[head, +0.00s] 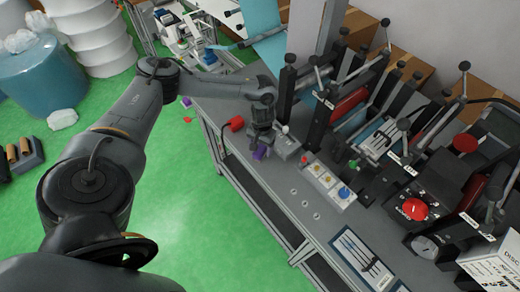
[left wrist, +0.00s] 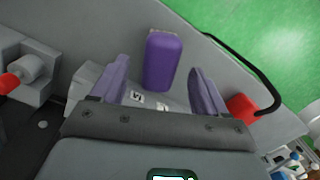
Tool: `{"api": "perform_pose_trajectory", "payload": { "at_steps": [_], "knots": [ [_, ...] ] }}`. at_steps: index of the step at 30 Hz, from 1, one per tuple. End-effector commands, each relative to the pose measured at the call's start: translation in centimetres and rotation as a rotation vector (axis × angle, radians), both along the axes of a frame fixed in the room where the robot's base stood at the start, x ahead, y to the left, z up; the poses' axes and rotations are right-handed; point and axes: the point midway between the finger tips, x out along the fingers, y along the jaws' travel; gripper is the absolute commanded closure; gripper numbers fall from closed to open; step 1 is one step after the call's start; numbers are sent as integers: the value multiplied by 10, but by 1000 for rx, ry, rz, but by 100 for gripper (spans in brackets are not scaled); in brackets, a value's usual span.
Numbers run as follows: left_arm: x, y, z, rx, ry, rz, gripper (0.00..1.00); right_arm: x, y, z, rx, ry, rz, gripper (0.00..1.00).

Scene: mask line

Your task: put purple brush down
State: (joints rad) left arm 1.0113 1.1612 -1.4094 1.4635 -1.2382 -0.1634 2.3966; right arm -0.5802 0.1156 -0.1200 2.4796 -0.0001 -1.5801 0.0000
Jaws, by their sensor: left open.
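The purple brush (left wrist: 162,60) lies on the grey bench top, ahead of and between the two spread fingers of my left gripper (left wrist: 160,88). A clear gap shows on each side of it, so the fingers do not close on it. In the head view my left gripper (head: 262,138) points down over the far left part of the bench, and the purple brush (head: 260,153) shows just below it. Whether the fingers touch the bench is hidden. My right gripper is not in view.
A red cylindrical part (head: 236,123) is beside my left gripper near the bench's left edge. A grey block (head: 285,147) stands on its right. A panel with coloured buttons (head: 328,180) and lever machines stand farther right. Green floor (head: 190,200) lies beyond the left edge.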

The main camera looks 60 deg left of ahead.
Motion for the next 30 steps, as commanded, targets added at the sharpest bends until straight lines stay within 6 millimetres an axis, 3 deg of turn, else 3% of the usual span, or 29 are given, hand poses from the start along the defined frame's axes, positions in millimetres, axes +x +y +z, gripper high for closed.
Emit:
{"api": "perform_pose_trajectory", "payload": {
  "at_steps": [6, 13, 17, 20, 23, 25, 29, 30],
  "knots": [
    [3, 0, 43, -1, -3, 0, 26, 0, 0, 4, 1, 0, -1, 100],
    [5, 0, 78, 1, -3, -2, 26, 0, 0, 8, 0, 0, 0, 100],
    [5, -4, 85, -1, -5, -17, 26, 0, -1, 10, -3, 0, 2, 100],
    [12, -22, 79, -10, -29, -97, 26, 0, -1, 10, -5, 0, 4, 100],
    [24, -63, 62, -30, -88, -262, 26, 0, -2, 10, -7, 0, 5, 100],
    [33, -107, 46, -54, -157, -420, 26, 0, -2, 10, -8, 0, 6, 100],
    [41, -216, 23, -109, -352, -731, 26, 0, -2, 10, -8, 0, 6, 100],
    [40, -252, 22, -122, -425, -812, 26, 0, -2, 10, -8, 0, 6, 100]
  ]
}}
